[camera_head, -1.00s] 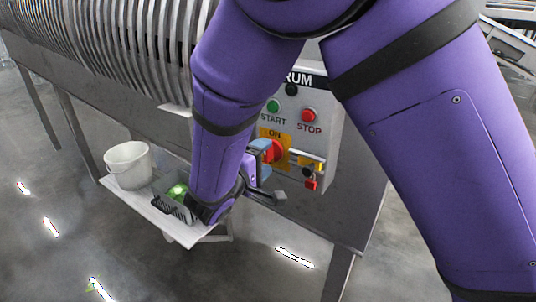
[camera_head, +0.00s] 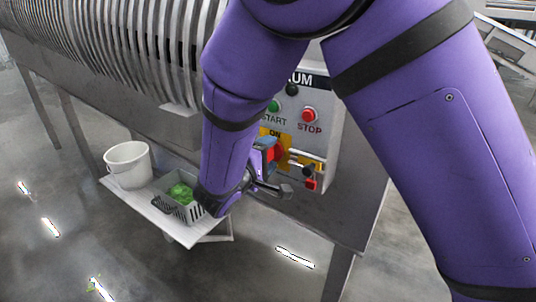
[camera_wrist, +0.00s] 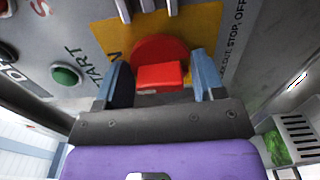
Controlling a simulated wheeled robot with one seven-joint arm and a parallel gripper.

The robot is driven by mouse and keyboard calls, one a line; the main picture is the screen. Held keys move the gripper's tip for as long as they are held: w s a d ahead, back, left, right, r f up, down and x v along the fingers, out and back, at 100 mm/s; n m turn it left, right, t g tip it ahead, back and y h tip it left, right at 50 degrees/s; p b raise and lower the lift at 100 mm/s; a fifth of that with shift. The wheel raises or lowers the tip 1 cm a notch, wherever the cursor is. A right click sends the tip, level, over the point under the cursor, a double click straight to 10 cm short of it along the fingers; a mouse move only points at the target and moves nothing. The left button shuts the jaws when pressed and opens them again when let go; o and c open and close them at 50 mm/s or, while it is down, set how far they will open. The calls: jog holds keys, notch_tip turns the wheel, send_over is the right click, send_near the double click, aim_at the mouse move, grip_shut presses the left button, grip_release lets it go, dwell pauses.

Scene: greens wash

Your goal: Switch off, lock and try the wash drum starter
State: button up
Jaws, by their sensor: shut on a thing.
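The starter panel (camera_head: 330,132) has a green START button (camera_head: 273,106) and a red STOP button (camera_head: 309,115). Below them is a yellow plate with a red rotary switch (camera_head: 277,153), also in the wrist view (camera_wrist: 160,50). My gripper (camera_head: 267,156) is at the switch. In the wrist view its blue-grey fingers (camera_wrist: 158,70) stand on both sides of the red handle, shut on it. A red padlock (camera_head: 310,184) sits at the panel's lower right, by a yellow-and-black piece. My arm and gripper hide part of the plate, and the handle's exact angle is unclear.
A white bucket (camera_head: 128,164) and a grey basket (camera_head: 187,207) with greens stand on a white shelf (camera_head: 150,209) left of my gripper. The ribbed drum (camera_head: 130,45) is above. The floor in front is clear.

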jog(key=shift+n, duration=0.3)
jog(key=n, duration=0.3)
jog(key=shift+n, duration=0.4)
jog(key=n, duration=1.3)
jog(key=shift+n, duration=0.3)
jog(key=o, duration=0.6)
jog(key=shift+c, duration=0.2)
jog(key=shift+s+a, duration=0.15)
